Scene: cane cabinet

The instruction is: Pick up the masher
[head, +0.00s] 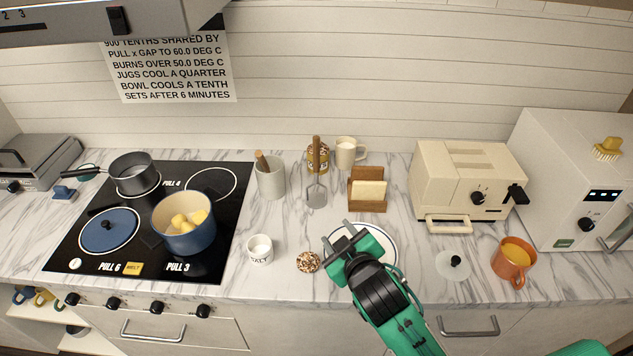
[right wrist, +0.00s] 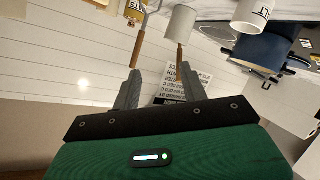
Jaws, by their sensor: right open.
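The masher (head: 317,160) has an upright brown wooden handle and a grey metal head low down near the counter. It stands in front of a patterned jar at the back. In the right wrist view, which is upside down, the masher (right wrist: 140,48) shows beyond the fingers. My right gripper (head: 338,236) is open and empty over a white plate (head: 392,262), nearer the front than the masher and a little to its right. Its open fingers (right wrist: 152,75) also show in the wrist view. My left gripper is not in view.
A crock (head: 271,182) with a wooden handle stands left of the masher, and a wooden holder (head: 368,205) stands right. Behind are the jar (head: 318,150) and a cream mug (head: 346,155). A salt pot (head: 260,249) and a round patterned item (head: 308,262) lie nearer the front.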

